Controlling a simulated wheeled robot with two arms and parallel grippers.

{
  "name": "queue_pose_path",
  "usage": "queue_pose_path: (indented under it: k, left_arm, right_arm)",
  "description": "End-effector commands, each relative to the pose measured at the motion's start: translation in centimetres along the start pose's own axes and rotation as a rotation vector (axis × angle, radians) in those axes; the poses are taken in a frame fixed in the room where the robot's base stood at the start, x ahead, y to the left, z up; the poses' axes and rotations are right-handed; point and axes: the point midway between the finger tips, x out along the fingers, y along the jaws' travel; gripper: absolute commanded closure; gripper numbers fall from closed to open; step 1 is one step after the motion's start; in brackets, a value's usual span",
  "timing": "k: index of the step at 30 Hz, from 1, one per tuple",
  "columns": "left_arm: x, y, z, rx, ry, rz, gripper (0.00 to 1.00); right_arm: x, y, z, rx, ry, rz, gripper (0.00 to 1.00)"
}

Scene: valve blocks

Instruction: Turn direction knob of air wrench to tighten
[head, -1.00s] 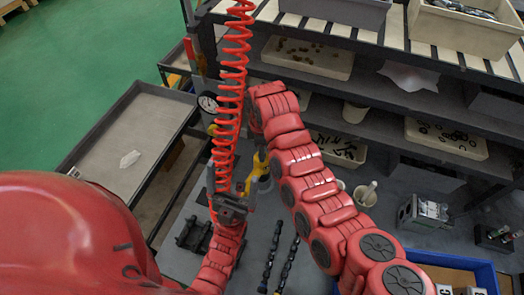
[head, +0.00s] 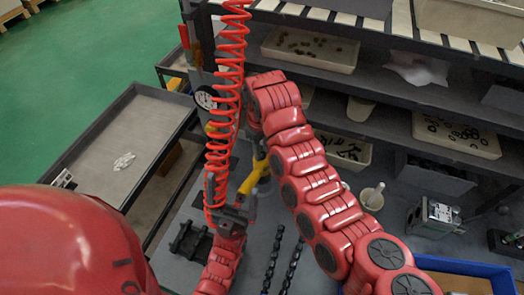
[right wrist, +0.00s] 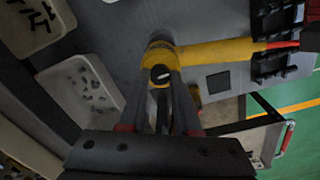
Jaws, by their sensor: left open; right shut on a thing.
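The yellow air wrench (head: 254,176) hangs below the red coiled hose (head: 226,105) in the head view, partly hidden by the hose and my right arm. In the right wrist view the wrench (right wrist: 215,53) lies across the picture, its rounded head between my fingers and a red part at its right end. My right gripper (right wrist: 163,85) is shut on the wrench. My left gripper (head: 232,213) is open, low and close to the wrench's lower end. Its fingertips are small and partly hidden by the hose. I cannot make out the direction knob.
A dark rack (head: 190,240) and black drill-like rods (head: 281,262) lie on the grey table. A mortar with a pestle (head: 371,196), a metal block (head: 433,217) and a blue bin (head: 500,277) stand to the right. Shelves with parts trays (head: 310,48) are behind.

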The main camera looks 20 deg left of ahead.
Motion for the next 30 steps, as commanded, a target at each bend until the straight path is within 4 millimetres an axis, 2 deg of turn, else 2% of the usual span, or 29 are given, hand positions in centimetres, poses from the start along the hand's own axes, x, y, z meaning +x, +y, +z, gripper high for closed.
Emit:
queue_pose_path:
  k: [11,26,27,30]
  left_arm:
    - [-0.24,0.01,0.04,0.0,0.0,0.0,0.0]
    - [-0.26,0.01,0.04,0.0,0.0,0.0,0.0]
    - [-0.26,0.01,0.04,0.0,0.0,0.0,0.0]
    - [-0.26,0.01,0.04,0.0,0.0,0.0,0.0]
  right_arm:
    - [0.06,-0.07,0.01,0.139,-0.005,-0.002,1.0]
    - [0.04,-0.07,0.0,0.155,-0.005,-0.002,1.0]
    - [0.04,-0.07,0.0,0.155,-0.005,-0.002,0.63]
    - [0.04,-0.06,0.0,0.155,-0.005,-0.001,0.45]
